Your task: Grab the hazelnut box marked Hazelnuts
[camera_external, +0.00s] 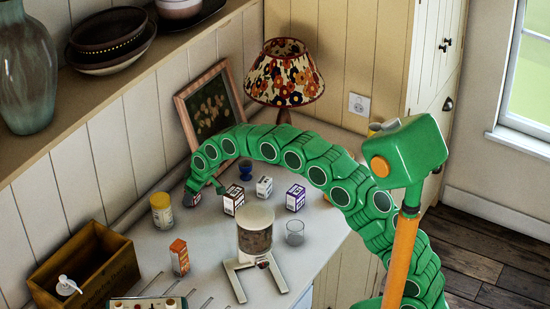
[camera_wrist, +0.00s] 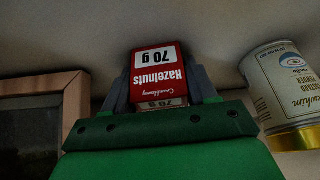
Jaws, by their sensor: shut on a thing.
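In the external view my gripper (camera_external: 205,190) points down low over the worktop, in front of the leaning picture. The box is mostly hidden there by the gripper, and I cannot tell whether it touches the worktop.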

